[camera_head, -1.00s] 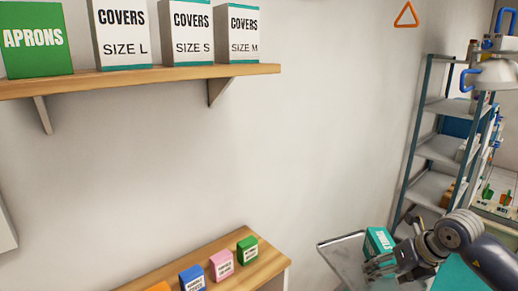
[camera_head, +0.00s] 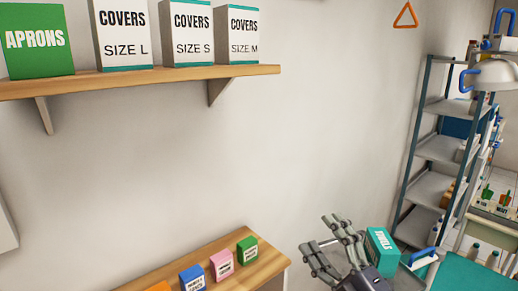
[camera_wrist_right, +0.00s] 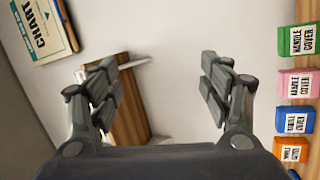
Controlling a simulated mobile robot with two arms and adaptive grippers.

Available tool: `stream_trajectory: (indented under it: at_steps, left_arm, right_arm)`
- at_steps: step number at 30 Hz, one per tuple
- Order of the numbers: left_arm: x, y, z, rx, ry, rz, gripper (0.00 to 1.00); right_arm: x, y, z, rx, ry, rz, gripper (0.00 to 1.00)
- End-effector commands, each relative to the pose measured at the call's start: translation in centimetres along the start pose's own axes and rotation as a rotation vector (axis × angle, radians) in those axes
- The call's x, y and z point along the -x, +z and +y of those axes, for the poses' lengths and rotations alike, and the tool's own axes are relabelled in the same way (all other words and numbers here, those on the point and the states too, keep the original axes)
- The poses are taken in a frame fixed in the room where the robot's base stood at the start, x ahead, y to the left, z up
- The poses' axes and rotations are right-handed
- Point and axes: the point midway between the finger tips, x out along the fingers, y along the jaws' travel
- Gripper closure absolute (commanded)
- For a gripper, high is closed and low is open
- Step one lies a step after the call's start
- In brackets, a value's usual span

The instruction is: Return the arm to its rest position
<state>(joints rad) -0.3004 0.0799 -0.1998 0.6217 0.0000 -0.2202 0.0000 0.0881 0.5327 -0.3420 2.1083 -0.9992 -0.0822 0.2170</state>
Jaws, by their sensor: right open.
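My right gripper (camera_head: 333,245) is at the lower right of the head view, fingers spread and pointing up and to the left. It is open and empty; the right wrist view shows a clear gap between its fingers (camera_wrist_right: 172,95). A teal box (camera_head: 381,248) with white lettering stands just right of the gripper, apart from the fingers. My left gripper is not in the head view.
A lower wooden shelf (camera_head: 262,272) holds small green (camera_head: 247,250), pink (camera_head: 222,265) and blue (camera_head: 193,278) boxes left of the gripper. A wall shelf (camera_head: 150,78) with aprons and covers boxes is above. A metal rack (camera_head: 436,150) stands at right. The wall between is bare.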

Motion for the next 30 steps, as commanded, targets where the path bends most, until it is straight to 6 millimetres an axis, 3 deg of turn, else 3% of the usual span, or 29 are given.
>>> stream_trajectory:
  at_steps: [6, 9, 13, 17, 21, 29, 30]
  left_arm:
    - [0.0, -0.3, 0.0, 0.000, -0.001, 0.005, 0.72]
    - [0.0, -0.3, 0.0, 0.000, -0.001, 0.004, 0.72]
    - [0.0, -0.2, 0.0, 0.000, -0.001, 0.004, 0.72]
    - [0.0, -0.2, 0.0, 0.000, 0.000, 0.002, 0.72]
    - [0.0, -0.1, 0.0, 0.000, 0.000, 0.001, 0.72]
    - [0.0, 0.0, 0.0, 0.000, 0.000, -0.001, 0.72]
    - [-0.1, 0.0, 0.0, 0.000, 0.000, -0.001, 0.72]
  right_arm:
    - [6.2, 6.8, -3.1, -0.350, -0.001, -0.463, 0.28]
    - [10.4, 9.0, -6.2, -0.495, -0.053, -0.678, 0.28]
    - [17.1, 9.8, -11.0, -0.673, -0.169, -0.953, 0.28]
    - [24.2, 8.2, -15.6, -0.830, -0.324, -1.195, 0.28]
    - [30.4, 4.9, -18.7, -0.955, -0.495, -1.386, 0.28]
    - [38.9, -2.5, -21.1, -1.118, -0.800, -1.615, 0.28]
    - [38.8, -1.7, -22.4, -1.110, -0.797, -1.613, 0.28]
